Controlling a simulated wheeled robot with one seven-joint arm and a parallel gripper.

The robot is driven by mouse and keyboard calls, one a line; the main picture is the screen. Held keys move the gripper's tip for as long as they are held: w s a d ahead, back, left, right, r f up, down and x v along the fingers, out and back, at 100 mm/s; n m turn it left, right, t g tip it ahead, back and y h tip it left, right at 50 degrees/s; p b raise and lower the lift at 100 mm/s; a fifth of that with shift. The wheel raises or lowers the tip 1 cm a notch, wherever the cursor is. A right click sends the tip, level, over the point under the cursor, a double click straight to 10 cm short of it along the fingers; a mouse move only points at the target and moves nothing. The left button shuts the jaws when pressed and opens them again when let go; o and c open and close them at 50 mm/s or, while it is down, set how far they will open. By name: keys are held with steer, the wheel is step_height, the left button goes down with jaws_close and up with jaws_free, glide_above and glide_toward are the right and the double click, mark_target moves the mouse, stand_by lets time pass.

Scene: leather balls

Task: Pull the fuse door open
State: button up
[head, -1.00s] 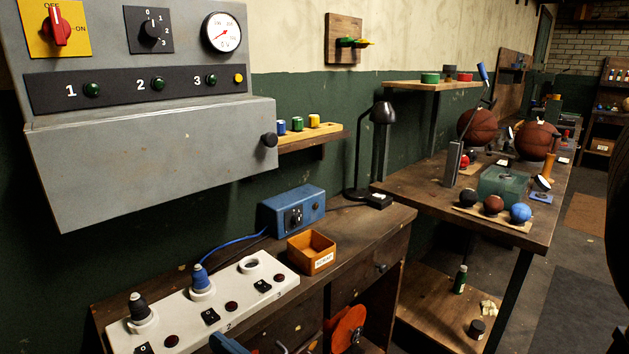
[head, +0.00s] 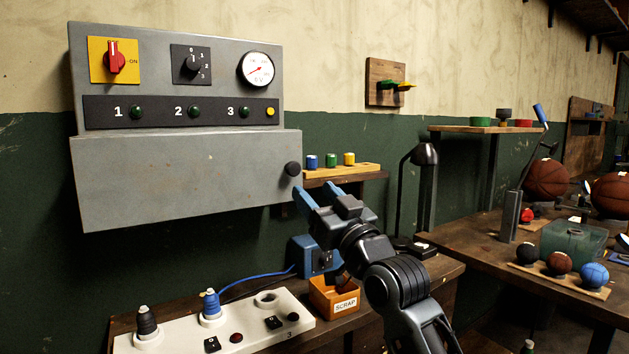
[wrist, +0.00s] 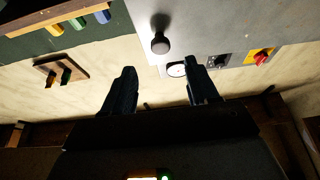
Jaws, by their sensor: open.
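The fuse door (head: 175,182) is the plain grey panel on the lower front of the wall box, and it looks closed. Its round black knob (head: 292,169) sticks out at its right edge. My gripper (head: 316,192) has its blue fingers spread just below and right of the knob, apart from it and empty. In the wrist view, which is upside down, the knob (wrist: 160,45) lies beyond the fingertips and between their lines. The open gripper (wrist: 159,68) holds nothing there.
A wooden shelf (head: 355,170) with blue, green and yellow fuses sits right of the door. Below are a white socket panel (head: 240,342), an orange scrap box (head: 335,299) and a blue device (head: 303,256). A black lamp (head: 424,154) stands to the right.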

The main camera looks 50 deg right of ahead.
mark_target(295, 171)
steer(key=p+x, duration=0.2)
steer(key=x, duration=0.4)
steer(key=shift+r, duration=0.1)
steer(key=shift+w+d+r+p, duration=0.15)
steer(key=shift+w+p, duration=0.15)
steer(key=shift+w, duration=0.4)
steer(key=shift+c, duration=0.2)
jaws_close()
